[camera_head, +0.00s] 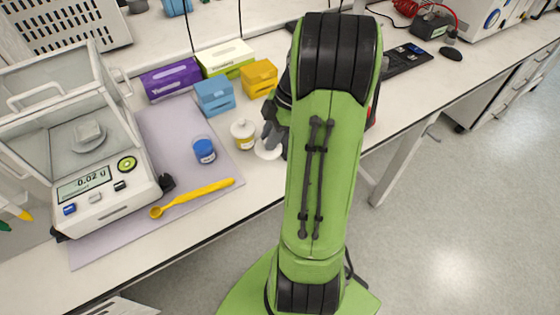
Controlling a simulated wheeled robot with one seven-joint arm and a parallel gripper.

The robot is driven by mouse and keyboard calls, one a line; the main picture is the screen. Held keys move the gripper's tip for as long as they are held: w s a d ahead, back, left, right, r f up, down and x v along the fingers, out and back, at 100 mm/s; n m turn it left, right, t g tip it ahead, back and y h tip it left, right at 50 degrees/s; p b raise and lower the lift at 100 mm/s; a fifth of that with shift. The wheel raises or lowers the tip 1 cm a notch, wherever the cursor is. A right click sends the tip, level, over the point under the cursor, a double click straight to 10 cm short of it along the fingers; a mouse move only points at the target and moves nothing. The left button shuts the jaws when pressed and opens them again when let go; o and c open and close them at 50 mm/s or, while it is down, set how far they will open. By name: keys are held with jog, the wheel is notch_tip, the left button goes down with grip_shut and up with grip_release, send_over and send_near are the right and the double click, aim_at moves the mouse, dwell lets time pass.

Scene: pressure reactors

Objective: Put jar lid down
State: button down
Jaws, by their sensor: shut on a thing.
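My gripper (271,137) is dark grey and partly hidden behind my green arm, low over the bench just right of a jar. It is shut on the white, round jar lid (265,153), which shows as a pale disc at and below the fingertips. I cannot tell whether the lid touches the bench. The open-looking white jar (243,136) with yellowish contents stands upright just left of the lid. A small blue jar (204,150) stands farther left on the grey mat (165,128).
A balance (85,150) reading 0.02 g stands at left, with a yellow spoon (190,198) in front. Blue (213,97), yellow (259,78), purple (171,80) and white-green (226,58) boxes stand behind. The bench front edge is close below the lid.

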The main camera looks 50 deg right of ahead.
notch_tip(320, 180, down, 8)
jog(key=shift+r+b, duration=0.1)
jog(key=shift+b, duration=0.8)
jog(key=c, duration=1)
grip_release()
jog(key=shift+f, duration=0.2)
